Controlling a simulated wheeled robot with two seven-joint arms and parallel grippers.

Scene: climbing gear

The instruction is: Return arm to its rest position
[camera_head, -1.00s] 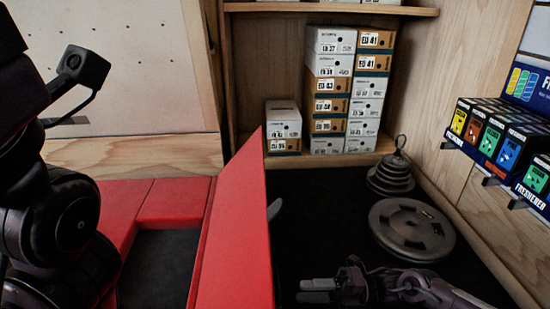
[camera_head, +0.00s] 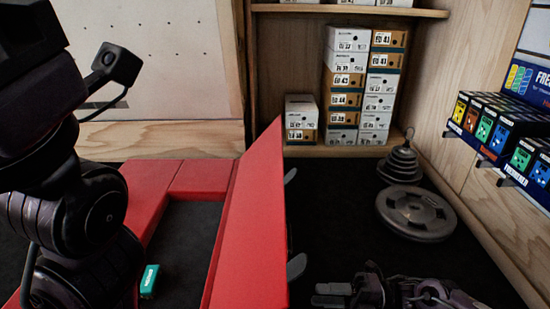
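My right gripper (camera_head: 331,295) is low in the picture, right of the red panel. Its two pale grey fingers point left and lie close together, with nothing seen between them. The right forearm runs off toward the bottom right. My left arm (camera_head: 85,215) is large and dark at the left edge, with a small camera on a bracket. I cannot make out the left gripper's fingers.
A tall red panel (camera_head: 252,220) stands between the arms. A teal box (camera_head: 149,281) lies in the red-edged recess. Weight plates (camera_head: 417,212), shelved shoe boxes (camera_head: 343,88) and a freshener rack (camera_head: 495,130) are right. Grey tips (camera_head: 296,266) poke past the panel.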

